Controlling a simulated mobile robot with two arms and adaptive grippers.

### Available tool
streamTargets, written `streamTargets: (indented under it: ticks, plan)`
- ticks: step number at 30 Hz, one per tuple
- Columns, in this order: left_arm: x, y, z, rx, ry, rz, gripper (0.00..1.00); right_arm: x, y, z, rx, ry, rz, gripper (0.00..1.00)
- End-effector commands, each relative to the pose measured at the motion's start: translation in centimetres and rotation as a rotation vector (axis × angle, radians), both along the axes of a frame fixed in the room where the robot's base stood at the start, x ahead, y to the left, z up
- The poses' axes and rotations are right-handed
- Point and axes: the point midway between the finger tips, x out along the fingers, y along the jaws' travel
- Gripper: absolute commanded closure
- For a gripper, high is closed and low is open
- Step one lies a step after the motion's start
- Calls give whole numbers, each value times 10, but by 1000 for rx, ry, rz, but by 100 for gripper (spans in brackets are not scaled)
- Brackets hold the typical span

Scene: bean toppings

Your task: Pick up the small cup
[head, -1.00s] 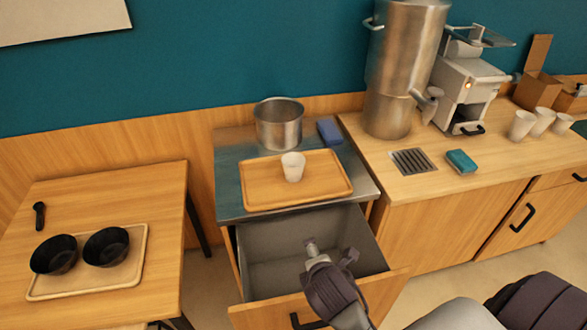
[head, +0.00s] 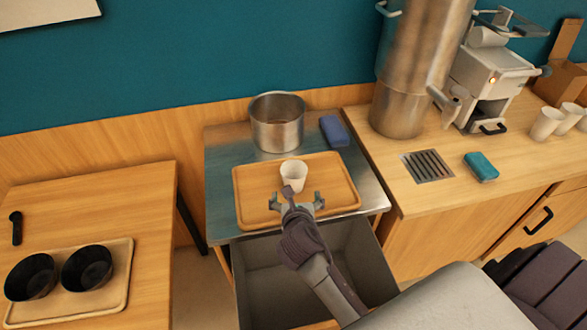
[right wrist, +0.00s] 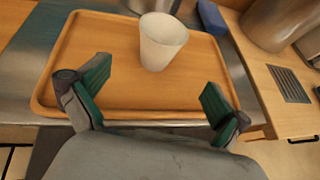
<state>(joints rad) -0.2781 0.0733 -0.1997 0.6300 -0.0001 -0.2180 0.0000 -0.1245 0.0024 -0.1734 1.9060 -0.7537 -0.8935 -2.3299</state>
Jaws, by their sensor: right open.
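A small white cup (head: 294,174) stands upright on a wooden tray (head: 340,190) on the metal counter. My right gripper (head: 297,199) is open and empty at the front part of the tray, just in front of the cup. In the right wrist view the cup (right wrist: 162,42) stands beyond the two spread fingers (right wrist: 152,96), roughly centred between them and apart from them. The tray rim (right wrist: 50,75) shows there too. My left gripper is not in view.
A metal pot (head: 277,125) and a blue sponge (head: 334,131) stand behind the tray. An open drawer (head: 262,278) lies below the counter. More white cups (head: 546,124) and a machine (head: 488,80) are at right. Black bowls (head: 87,268) stand on the left table.

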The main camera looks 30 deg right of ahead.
Motion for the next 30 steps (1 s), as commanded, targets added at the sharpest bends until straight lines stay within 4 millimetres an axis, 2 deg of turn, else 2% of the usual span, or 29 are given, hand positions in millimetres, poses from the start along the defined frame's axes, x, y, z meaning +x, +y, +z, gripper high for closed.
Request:
streamTargets:
  ticks: [4, 9, 12, 16, 23, 30]
  plan:
    - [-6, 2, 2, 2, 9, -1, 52, 21, -10, -10, 0, 2, -2, 0]
    - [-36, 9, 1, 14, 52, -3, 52, 48, -23, -25, 1, 2, -2, 0]
    - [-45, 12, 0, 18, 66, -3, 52, 59, -28, -32, 2, 0, -2, 0]
    - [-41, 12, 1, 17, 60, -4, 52, 66, -31, -36, 3, 2, -2, 0]
    - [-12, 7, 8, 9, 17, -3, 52, 87, -40, -42, 4, 1, -3, 0]
    - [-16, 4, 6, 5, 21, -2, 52, 108, -50, -54, 3, 1, -1, 0]
